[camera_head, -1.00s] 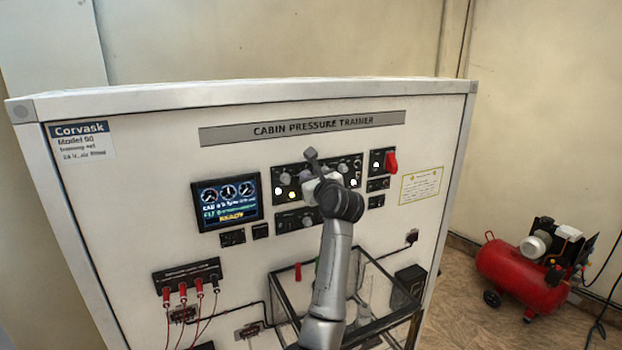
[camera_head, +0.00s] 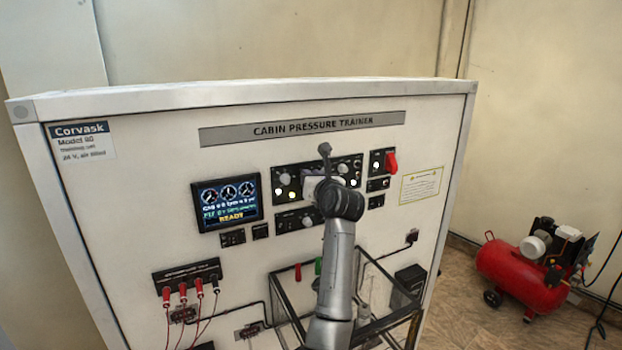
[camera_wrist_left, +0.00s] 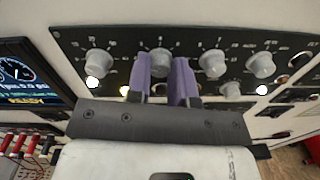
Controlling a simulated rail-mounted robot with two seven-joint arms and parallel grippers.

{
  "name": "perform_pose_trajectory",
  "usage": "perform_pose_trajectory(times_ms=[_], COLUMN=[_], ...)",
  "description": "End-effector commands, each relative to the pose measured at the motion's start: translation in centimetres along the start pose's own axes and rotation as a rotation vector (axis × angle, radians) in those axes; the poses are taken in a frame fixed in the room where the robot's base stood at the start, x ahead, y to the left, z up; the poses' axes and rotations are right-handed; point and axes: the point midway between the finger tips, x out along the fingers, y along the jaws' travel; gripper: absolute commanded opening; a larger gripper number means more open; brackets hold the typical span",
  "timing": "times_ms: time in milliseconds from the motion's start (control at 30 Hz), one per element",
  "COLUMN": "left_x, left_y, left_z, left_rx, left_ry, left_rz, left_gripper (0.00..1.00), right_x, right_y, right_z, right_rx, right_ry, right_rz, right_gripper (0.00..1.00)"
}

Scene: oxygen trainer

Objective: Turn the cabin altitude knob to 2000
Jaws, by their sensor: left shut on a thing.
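The upper black control panel (camera_head: 284,169) on the white trainer carries a row of grey knobs. In the left wrist view my left gripper (camera_wrist_left: 163,72) has its two purple fingers on either side of a round grey knob (camera_wrist_left: 159,60), second from the left in the upper row, and is shut on it. The small lettering is too blurred to tell which knob is the cabin altitude one or its setting. In the head view my left gripper (camera_head: 325,183) is at the upper panel, its fingertips hidden by my wrist. My right gripper is not in view.
Neighbouring knobs (camera_wrist_left: 98,62) and (camera_wrist_left: 212,63) sit close on both sides. A lit display (camera_head: 227,203) reads READY at left. A red switch guard (camera_head: 391,162) is to the right. A glass-sided tank (camera_head: 285,300) stands below. A red compressor (camera_head: 515,275) is on the floor.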

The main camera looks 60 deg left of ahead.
Motion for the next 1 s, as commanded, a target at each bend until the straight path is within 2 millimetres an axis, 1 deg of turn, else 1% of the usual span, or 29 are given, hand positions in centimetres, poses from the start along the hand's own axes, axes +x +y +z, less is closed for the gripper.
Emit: perform_pose_trajectory(times_ms=[200, 500, 733, 1000], left_x=[-0.06, -0.03, -0.05, -0.05], left_y=[-0.06, -0.06, -0.09, -0.10], left_z=[0.15, 0.15, 0.13, 0.10], left_rx=[0.172, 0.347, 0.415, 0.436], left_ry=[0.005, 0.010, 0.011, 0.012], left_rz=[0.000, 0.002, 0.003, 0.003], left_gripper=[0.00, 0.00, 0.00, 0.00], right_x=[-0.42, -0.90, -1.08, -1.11], right_y=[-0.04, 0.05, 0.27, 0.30], right_z=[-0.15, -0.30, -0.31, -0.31], right_rx=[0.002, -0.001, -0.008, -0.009], right_ry=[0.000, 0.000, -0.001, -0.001], right_rz=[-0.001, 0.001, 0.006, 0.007], right_gripper=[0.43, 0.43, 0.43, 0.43])
